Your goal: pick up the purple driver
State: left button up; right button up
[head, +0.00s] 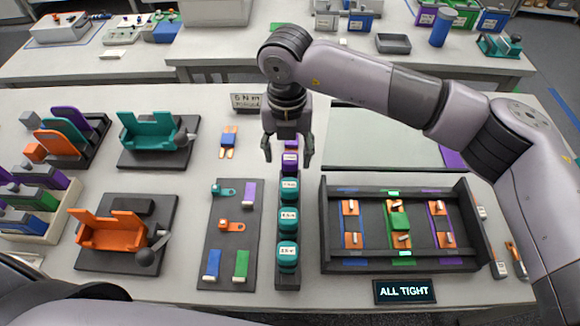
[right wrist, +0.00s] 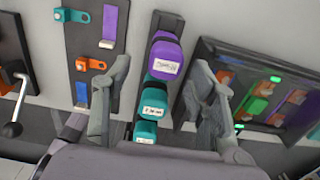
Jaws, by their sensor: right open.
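The purple driver (head: 289,163) stands at the far part of a narrow dark rack (head: 289,281), behind several teal drivers (head: 288,218). In the right wrist view the purple driver (right wrist: 166,52) has a white label and sits between my fingers, with the teal drivers (right wrist: 152,96) nearer the palm. My right gripper (head: 288,157) points down over the purple driver, open and empty, with one finger on each side. It also shows open in the right wrist view (right wrist: 161,64). My left gripper is not in view.
A dark tray with orange and green pieces (head: 327,225) and an "ALL TIGHT" display (head: 404,291) are at right. A dark board with tabs (head: 231,250) lies left of the rack. Orange (head: 112,232) and teal (head: 150,128) fixtures stand further left.

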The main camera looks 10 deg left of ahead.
aim_at(290, 157)
jog(key=f+p, duration=0.2)
jog(key=f, duration=0.1)
jog(key=shift+w+d+f, duration=0.2)
jog(key=shift+w+f, duration=0.05)
jog(key=shift+w, duration=0.15)
jog(key=shift+f, duration=0.45)
jog(key=shift+c, duration=0.2)
jog(key=shift+c, duration=0.6)
grip_shut()
